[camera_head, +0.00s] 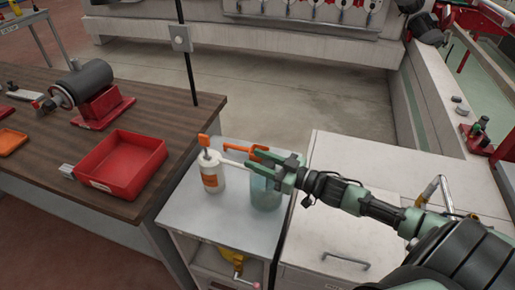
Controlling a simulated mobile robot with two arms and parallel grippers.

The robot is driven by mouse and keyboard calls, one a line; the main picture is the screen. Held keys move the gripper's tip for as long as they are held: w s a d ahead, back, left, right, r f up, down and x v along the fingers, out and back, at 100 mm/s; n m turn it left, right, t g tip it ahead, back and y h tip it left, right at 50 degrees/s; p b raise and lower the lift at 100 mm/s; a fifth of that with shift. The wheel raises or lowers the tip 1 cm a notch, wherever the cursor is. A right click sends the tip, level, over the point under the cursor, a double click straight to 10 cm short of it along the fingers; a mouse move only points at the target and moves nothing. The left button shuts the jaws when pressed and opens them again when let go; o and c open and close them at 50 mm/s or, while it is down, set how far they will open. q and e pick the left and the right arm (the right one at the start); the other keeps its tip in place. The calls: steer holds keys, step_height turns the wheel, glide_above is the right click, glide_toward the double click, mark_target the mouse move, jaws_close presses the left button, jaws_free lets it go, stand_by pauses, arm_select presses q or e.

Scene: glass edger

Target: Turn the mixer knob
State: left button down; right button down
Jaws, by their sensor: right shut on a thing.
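A translucent green container (266,194) stands on the grey cabinet top, below my right gripper. An orange handle (238,147) sticks out to the left just above it. My right gripper (257,160) reaches in from the right and appears shut on the orange handle at the container's top; its fingers partly hide the contact. I cannot tell which part is the mixer knob. My left gripper is not in view.
The grey cabinet top (228,228) has bare room in front. A wooden table (60,170) at left bears a red tray (121,162) and a dark cylinder on a red base (103,107). A white cabinet (335,240) and a chrome tap (446,192) are at right.

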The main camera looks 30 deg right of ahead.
steer(key=m+h+p, duration=0.1)
steer(key=h, duration=0.1)
steer(key=m+t+h+p, duration=0.2)
steer(key=m+h, duration=0.1)
steer(key=shift+w+d+r+h, duration=0.1)
steer(key=shift+d+r+h, duration=0.1)
steer(key=shift+d+h, duration=0.15)
steer(key=m+h, duration=0.1)
steer(key=m+h+p, duration=0.1)
steer(key=h, duration=0.1)
steer(key=shift+d+f, duration=0.1)
steer(key=shift+d, duration=0.25)
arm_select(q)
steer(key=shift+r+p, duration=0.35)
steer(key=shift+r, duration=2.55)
arm_select(e)
steer(key=shift+d+m+h, duration=0.2)
steer(key=shift+m+h, duration=0.6)
steer(key=shift+h, duration=0.45)
steer(key=shift+d+h, duration=0.1)
steer(key=shift+h, duration=0.2)
steer(key=c, duration=0.9)
jaws_free()
